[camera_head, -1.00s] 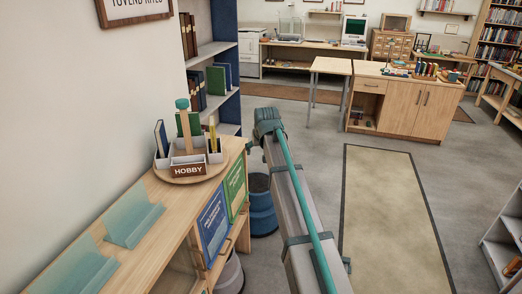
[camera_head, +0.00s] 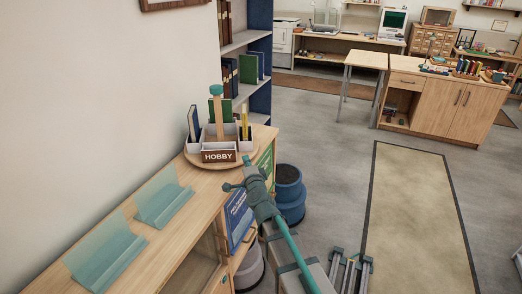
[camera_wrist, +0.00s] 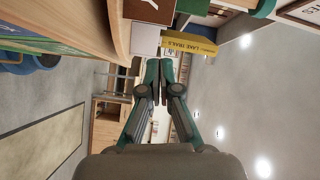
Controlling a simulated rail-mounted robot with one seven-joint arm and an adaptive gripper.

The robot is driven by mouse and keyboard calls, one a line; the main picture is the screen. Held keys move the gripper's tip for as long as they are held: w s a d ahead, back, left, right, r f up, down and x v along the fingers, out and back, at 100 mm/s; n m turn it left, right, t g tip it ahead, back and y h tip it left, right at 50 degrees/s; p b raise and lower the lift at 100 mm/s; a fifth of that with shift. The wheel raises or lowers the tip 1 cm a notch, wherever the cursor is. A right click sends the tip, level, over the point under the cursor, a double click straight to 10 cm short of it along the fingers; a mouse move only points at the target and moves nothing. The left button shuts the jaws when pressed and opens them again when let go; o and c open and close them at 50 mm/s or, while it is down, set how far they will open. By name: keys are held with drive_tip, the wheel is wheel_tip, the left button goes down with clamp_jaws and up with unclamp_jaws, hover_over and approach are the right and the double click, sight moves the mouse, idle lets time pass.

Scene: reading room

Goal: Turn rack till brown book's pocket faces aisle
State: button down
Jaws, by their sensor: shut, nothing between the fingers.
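The yellow book, lettered "Lake Trails", also shows in the wrist view (camera_wrist: 188,43). My gripper (camera_head: 247,160) is shut and empty beside the rack's right front edge. In the wrist view its fingertips (camera_wrist: 159,64) lie close to the yellow book; contact is unclear.
The rack stands on a low wooden bookcase (camera_head: 160,235) with two teal holders (camera_head: 163,200) on top. A blue shelf unit (camera_head: 259,75) stands behind. A blue stool-like bin (camera_head: 290,195) stands right of the bookcase. The aisle floor with its rug (camera_head: 415,215) is open.

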drive_tip(key=s+d+f+m+h, duration=0.2)
drive_tip(key=s+m, duration=0.1)
drive_tip(key=m+p, duration=0.1)
drive_tip(key=p, duration=0.2)
approach(252, 145)
drive_tip(key=shift+t+h, duration=0.4)
drive_tip(key=w, duration=0.4)
drive_tip(key=w+a, duration=0.1)
drive_tip(key=w, duration=0.2)
drive_tip(key=shift+a+f, duration=0.1)
drive_tip(key=shift+f, duration=0.15)
drive_tip(key=shift+w, duration=0.1)
